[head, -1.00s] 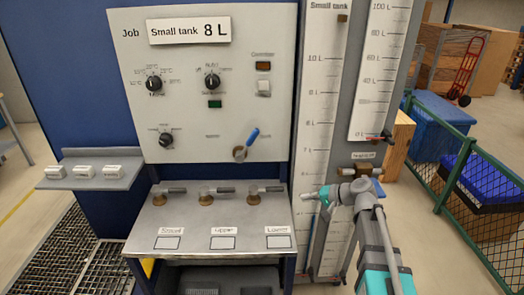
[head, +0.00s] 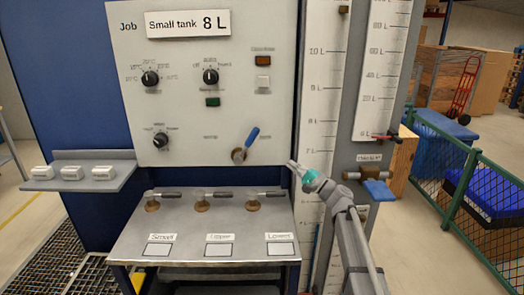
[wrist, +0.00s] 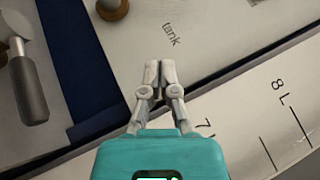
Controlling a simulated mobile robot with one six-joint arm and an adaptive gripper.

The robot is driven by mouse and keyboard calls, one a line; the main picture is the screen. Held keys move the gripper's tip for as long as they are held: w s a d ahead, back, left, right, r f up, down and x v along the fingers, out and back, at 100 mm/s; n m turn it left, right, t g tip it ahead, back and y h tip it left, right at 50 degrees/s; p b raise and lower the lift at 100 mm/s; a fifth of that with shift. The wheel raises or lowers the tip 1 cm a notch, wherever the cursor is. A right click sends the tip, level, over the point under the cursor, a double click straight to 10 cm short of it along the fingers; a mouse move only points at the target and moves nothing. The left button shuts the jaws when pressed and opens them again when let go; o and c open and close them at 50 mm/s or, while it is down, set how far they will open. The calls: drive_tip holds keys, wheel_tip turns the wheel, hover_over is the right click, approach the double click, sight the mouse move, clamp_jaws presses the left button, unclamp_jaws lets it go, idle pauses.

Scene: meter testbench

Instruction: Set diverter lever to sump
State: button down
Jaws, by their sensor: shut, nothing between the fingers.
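The diverter lever has a blue handle (head: 252,138) on a round brass-coloured pivot (head: 238,156), low on the white panel. The handle tilts up and to the right, toward the "tank" side label; a faint label, seemingly "sump", is on the left. My gripper (head: 291,165) is shut and empty, right of and a little below the lever, near the panel's lower right edge. In the wrist view its closed fingertips (wrist: 160,68) are below the "tank" label (wrist: 171,35). The blue handle is not visible there.
Below the panel a metal shelf (head: 200,241) carries three valves with grey handles. The scale board of the small tank (head: 316,100) stands just right of my gripper. A brass valve with a blue handle (head: 378,188) is farther right. Knobs (head: 210,77) sit higher on the panel.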

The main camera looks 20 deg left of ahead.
sight(270, 144)
drive_tip(key=shift+w+r+m+t+y+b, duration=0.1)
drive_tip(key=shift+w+m+t+y+b, duration=0.2)
drive_tip(key=shift+w+m+t, duration=0.25)
drive_tip(key=shift+w+a, duration=0.1)
drive_tip(key=shift+a, duration=0.05)
drive_tip(key=p+x, duration=0.4)
drive_tip(key=x, duration=0.6)
drive_tip(key=shift+a+r+p, duration=0.2)
drive_tip(key=shift+r+p, duration=0.05)
drive_tip(key=shift+p, duration=0.15)
drive_tip(key=shift+s+a+r+p, duration=0.45)
drive_tip(key=shift+s+a, duration=0.25)
drive_tip(key=shift+s+a+r, duration=0.25)
drive_tip(key=shift+s+a, duration=0.05)
drive_tip(key=shift+a, duration=0.25)
drive_tip(key=shift+w+d+r+p, duration=0.15)
drive_tip(key=shift+d+p, duration=0.05)
drive_tip(key=shift+p, duration=0.3)
